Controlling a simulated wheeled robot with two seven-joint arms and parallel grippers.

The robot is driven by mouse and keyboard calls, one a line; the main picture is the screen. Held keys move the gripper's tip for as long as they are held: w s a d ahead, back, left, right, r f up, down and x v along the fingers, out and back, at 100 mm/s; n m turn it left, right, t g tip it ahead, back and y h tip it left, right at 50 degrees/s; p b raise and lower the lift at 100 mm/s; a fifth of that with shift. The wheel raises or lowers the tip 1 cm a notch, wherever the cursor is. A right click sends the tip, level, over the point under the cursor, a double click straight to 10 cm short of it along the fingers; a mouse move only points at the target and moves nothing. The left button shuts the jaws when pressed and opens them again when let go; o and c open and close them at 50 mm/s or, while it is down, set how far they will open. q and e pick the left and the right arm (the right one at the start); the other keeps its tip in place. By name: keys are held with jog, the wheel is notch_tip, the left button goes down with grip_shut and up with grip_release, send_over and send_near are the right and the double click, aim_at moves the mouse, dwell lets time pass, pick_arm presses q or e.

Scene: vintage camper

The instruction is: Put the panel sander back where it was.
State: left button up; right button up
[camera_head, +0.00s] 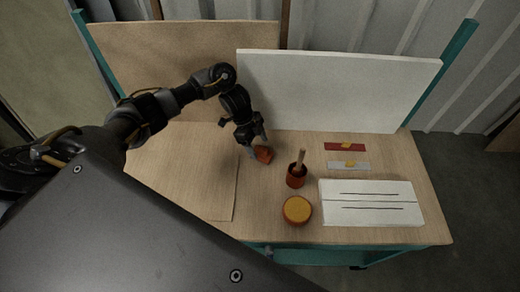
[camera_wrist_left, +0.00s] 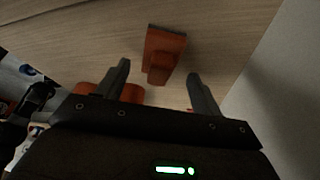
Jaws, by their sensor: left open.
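A small orange-red block with a raised grip, which looks like the panel sander (camera_head: 264,154), lies on the wooden bench top. In the left wrist view the same orange block (camera_wrist_left: 163,55) lies beyond the gap between my fingertips, with bare wood around it. My left gripper (camera_head: 257,147) is open and low over the bench at the block, partly covering it in the head view. Its two spread fingers also show in the left wrist view (camera_wrist_left: 158,78), with nothing held between them. My right gripper is not in view.
A dark red pot (camera_head: 296,180) with a stick in it and a round yellow-topped tin (camera_head: 297,210) stand close by. Red (camera_head: 345,147) and grey (camera_head: 349,165) strips and a white lined board (camera_head: 371,208) lie right. A white upright panel (camera_head: 335,90) stands behind.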

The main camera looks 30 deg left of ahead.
pick_arm(q)
jog(key=v, duration=0.8)
jog(key=shift+r, duration=0.35)
jog(key=shift+s+a, duration=0.15)
jog(key=shift+a, duration=0.05)
